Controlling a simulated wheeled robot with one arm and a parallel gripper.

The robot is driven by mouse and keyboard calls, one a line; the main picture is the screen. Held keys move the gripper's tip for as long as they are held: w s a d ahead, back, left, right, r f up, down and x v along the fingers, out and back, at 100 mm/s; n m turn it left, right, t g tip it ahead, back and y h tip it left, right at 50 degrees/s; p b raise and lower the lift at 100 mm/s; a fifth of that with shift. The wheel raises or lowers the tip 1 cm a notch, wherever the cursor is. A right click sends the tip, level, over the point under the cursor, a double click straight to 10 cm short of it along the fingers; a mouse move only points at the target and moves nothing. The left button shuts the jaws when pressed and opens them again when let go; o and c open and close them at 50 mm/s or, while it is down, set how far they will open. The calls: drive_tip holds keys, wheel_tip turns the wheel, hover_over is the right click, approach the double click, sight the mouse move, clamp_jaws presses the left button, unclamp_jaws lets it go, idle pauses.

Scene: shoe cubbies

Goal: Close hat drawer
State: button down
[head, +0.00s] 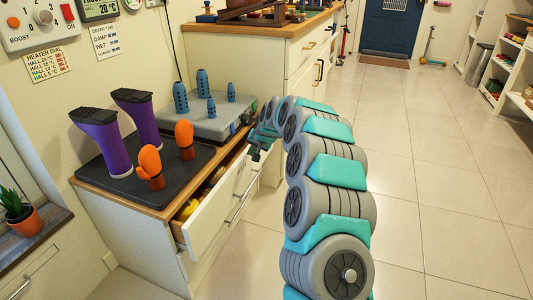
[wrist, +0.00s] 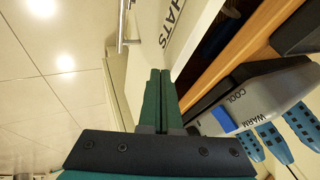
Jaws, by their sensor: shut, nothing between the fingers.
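The hat drawer (head: 207,222) is pulled out of the cream cabinet, with yellow and other items partly visible inside. Its white front, marked "HATS", also shows in the wrist view (wrist: 147,35), with a metal bar handle (wrist: 122,28) on it. My gripper (head: 256,154) is at the far end of the drawer front in the head view. In the wrist view its two dark green fingers (wrist: 160,72) lie together with nothing between them, pointing at the drawer front near the label. I cannot tell whether the fingertips touch the front.
On the cabinet top (head: 80,182) a black mat carries purple boots (head: 100,142) and orange mittens (head: 150,166). A grey warmer unit (head: 215,128) with blue pegs stands behind. A taller cabinet (head: 255,50) is beyond.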

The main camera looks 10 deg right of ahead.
drive_tip(key=shift+w+a, duration=0.6)
drive_tip(key=shift+a, duration=0.25)
